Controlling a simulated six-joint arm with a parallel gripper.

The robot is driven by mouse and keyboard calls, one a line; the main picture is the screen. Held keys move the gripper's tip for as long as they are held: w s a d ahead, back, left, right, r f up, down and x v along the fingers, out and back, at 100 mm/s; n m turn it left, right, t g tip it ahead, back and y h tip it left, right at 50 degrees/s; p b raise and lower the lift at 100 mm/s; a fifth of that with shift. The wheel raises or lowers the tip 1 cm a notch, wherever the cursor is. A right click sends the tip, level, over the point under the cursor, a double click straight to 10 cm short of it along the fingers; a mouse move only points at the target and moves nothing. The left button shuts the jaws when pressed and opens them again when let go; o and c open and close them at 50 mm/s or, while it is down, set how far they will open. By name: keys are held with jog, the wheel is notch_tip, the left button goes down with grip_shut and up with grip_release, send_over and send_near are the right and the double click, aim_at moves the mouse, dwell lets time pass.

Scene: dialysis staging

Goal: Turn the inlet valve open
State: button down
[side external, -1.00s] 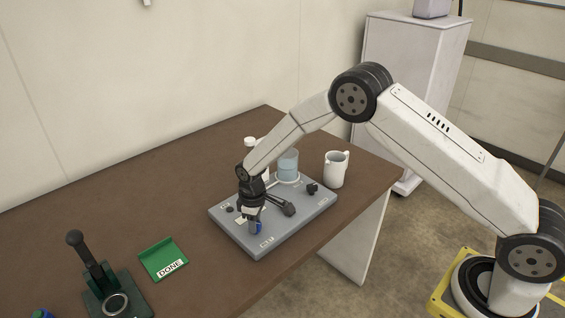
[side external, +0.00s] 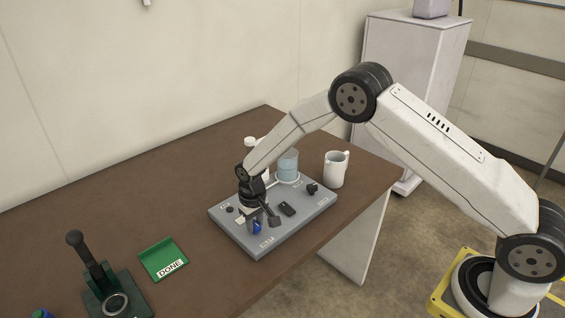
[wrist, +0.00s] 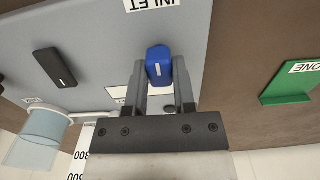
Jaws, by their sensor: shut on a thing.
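The inlet valve is a blue knob (side external: 257,227) near the front edge of the grey panel (side external: 225,223). In the wrist view the blue knob (wrist: 159,62) has a white mark on its top and sits beside the INLET label (wrist: 150,4). My gripper (side external: 251,219) reaches down over the panel. In the wrist view my gripper (wrist: 159,78) has one finger on each side of the knob and is shut on it. The fingers partly hide the knob's sides.
A black knob (side external: 288,209) lies to the right on the panel. A green DONE tray (side external: 163,259) and a dark lever stand (side external: 95,270) are at left. The table between is clear.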

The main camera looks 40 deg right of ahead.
aim_at(257, 223)
jog(key=shift+c, duration=2.2)
grip_release()
jog(key=shift+r, duration=0.1)
jog(key=shift+r, duration=3.8)
jog(key=shift+r, duration=0.15)
jog(key=shift+s+d+r, duration=0.15)
jog(key=shift+s+d, duration=0.05)
jog(key=shift+s, duration=0.05)
jog(key=s+d+r+t, duration=0.1)
jog(key=s+d+r, duration=0.1)
jog(key=s, duration=0.5)
jog(key=s+d+r, duration=0.3)
jog(key=s, duration=0.5)
jog(key=s+d+r+t, duration=0.1)
jog(key=s+d+r, duration=0.1)
jog(key=s, duration=0.6)
jog(key=shift+s+d+r+t, duration=0.2)
jog(key=shift+d+r+t, duration=0.15)
jog(key=shift+d, duration=0.2)
